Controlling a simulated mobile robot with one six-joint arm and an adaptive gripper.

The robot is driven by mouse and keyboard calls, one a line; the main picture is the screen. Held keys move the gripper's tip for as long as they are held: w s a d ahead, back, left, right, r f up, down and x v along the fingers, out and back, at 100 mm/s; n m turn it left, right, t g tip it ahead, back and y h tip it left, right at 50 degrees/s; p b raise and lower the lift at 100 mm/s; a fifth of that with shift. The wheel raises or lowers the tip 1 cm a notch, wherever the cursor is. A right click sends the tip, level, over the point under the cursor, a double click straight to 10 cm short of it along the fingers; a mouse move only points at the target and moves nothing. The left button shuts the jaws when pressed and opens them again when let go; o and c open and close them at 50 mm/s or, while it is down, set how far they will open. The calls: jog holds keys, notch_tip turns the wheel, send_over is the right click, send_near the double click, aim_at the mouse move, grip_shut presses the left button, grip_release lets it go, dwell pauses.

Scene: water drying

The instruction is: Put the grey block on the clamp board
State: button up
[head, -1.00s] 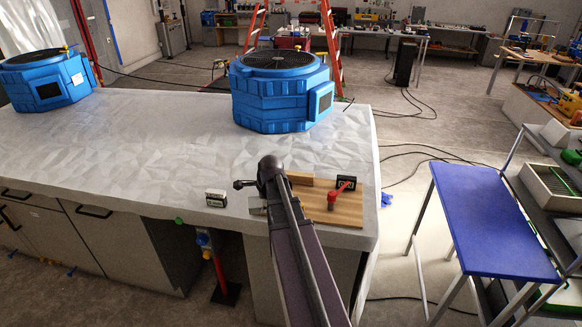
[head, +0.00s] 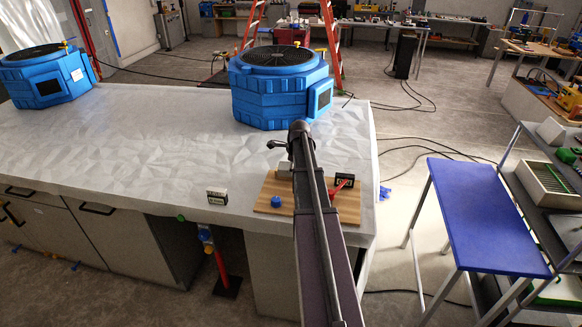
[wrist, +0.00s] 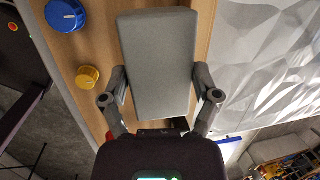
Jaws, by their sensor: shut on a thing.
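The grey block (wrist: 158,62) is a long box between the two fingers of my gripper (wrist: 161,78), which is shut on its sides. The clamp board (wrist: 88,48) is wooden and lies behind the block in the wrist view, with a blue knob (wrist: 66,15) and a smaller yellow knob (wrist: 87,77). In the head view the board (head: 268,205) lies at the table's near right corner, partly hidden by my arm. Its red clamp handle (head: 339,188) shows right of my arm. I cannot tell whether the block touches the board.
A small black-and-white labelled block (head: 217,196) stands left of the board. A large blue fan unit (head: 279,90) stands behind it, and another (head: 45,78) at the far left. The white table (head: 150,150) is otherwise clear.

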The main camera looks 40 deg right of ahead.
aim_at(290, 188)
jog(key=shift+f, duration=0.1)
jog(key=b+x, duration=0.2)
jog(key=s+b+x, duration=0.1)
jog(key=b+x, duration=0.3)
jog(key=shift+s+a+f+b, duration=0.1)
jog(key=shift+s+f+b, duration=0.15)
jog(key=shift+f+b, duration=0.15)
jog(key=shift+f+b, duration=0.45)
dwell(0.9)
jog(key=o, duration=1.1)
jog(key=shift+r, duration=0.15)
